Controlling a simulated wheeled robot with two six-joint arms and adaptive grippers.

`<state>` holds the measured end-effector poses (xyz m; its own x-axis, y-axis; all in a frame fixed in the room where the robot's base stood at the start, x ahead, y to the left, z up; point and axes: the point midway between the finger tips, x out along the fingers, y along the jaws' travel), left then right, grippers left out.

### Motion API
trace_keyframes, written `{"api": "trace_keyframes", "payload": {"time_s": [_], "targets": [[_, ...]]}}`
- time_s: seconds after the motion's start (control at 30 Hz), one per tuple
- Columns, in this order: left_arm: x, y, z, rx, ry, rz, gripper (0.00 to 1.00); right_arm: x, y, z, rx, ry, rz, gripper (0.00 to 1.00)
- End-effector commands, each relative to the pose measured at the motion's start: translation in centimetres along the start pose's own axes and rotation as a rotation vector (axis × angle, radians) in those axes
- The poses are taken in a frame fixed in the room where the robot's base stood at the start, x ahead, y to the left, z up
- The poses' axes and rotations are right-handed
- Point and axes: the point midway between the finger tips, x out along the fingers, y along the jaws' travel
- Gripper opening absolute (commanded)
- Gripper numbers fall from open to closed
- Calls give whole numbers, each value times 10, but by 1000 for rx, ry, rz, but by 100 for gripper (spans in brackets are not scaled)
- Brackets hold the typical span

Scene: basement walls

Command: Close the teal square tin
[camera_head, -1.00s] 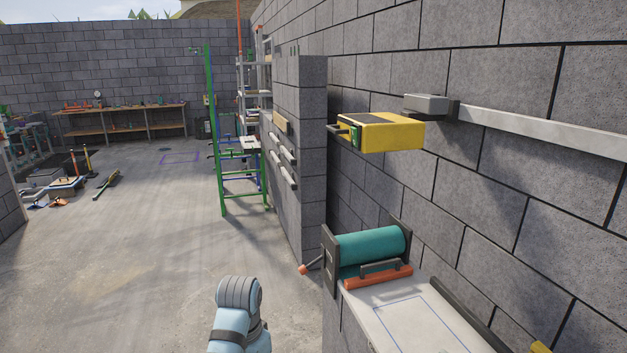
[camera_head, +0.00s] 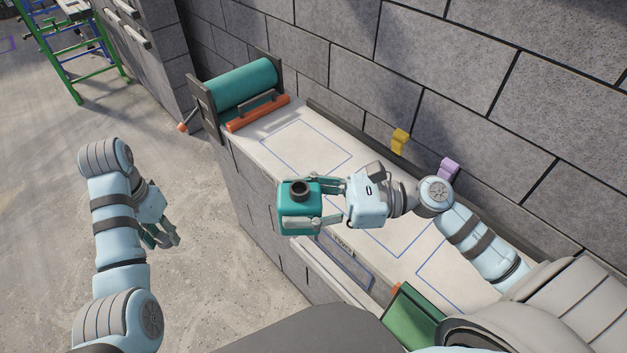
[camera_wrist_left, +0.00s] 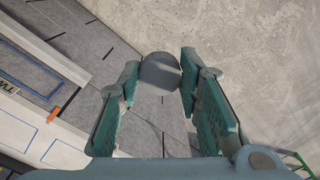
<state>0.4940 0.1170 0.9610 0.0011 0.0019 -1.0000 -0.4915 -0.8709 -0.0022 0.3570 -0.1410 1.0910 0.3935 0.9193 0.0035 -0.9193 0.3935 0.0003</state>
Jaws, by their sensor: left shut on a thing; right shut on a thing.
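The teal square tin (camera_head: 298,222) is in the head view, held up over the ledge's front edge by my right gripper (camera_head: 318,203), whose fingers close on its two sides. The tin looks upright, with a dark round neck (camera_head: 300,190) on top and no lid on it. My left gripper (camera_head: 163,238) is off to the left over the floor, apart from the tin. In the left wrist view its fingertips close on a grey round lid (camera_wrist_left: 160,72). The lid cannot be made out in the head view.
A white ledge (camera_head: 270,132) with blue outlines runs along the block wall. A teal roller (camera_head: 240,85) stands at its far end. A yellow clip (camera_head: 399,140) and a purple clip (camera_head: 447,168) are by the wall. A green object (camera_head: 412,318) is near me. Floor between my arms is clear.

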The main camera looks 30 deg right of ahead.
Motion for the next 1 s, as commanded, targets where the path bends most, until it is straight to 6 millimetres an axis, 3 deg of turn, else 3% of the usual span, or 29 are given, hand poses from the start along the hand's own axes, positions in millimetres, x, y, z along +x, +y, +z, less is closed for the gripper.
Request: {"api": "trace_keyframes", "payload": {"time_s": [0.2, 0.43, 0.83, 0.93, 1.0], "targets": [[0, 0, 0, 0, 0, 0, 20, 56, 15, -4, 2, -8, 289, 0], [0, 0, 0, 0, 0, 0, 20, 86, 27, -10, 1, -2, 467, 0], [0, 0, 0, 0, 0, 0, 20, 84, 27, -12, 1, 3, 466, 0], [0, 0, 0, 0, 0, 0, 20, 65, 18, -14, 2, 9, 370, 0], [0, 0, 0, 0, 0, 0, 20, 42, 9, -13, 1, 15, 259, 0]]}}
